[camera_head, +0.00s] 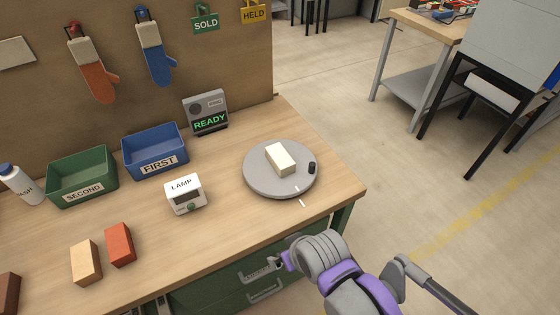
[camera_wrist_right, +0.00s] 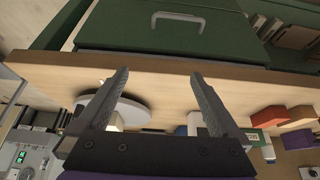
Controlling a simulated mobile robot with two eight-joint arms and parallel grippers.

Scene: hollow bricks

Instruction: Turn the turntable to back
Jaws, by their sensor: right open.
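The grey round turntable (camera_head: 255,180) sits near the right end of the wooden table. A cream brick (camera_head: 281,158) lies on it. A black knob (camera_head: 312,168) stands on its right side. A white mark on its front rim lies close to a white mark on the table. My right gripper (camera_head: 277,262) is low in front of the table edge, apart from the turntable. In the right wrist view, its fingers (camera_wrist_right: 160,78) are open and empty. The turntable (camera_wrist_right: 130,108) shows there partly behind one finger. My left gripper is not in view.
A lamp box (camera_head: 186,194) stands left of the turntable. Green (camera_head: 83,190) and blue (camera_head: 155,137) bins and a READY display (camera_head: 207,112) stand behind. Orange (camera_head: 120,245) and tan (camera_head: 86,263) bricks lie at front left. The table around the turntable is clear.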

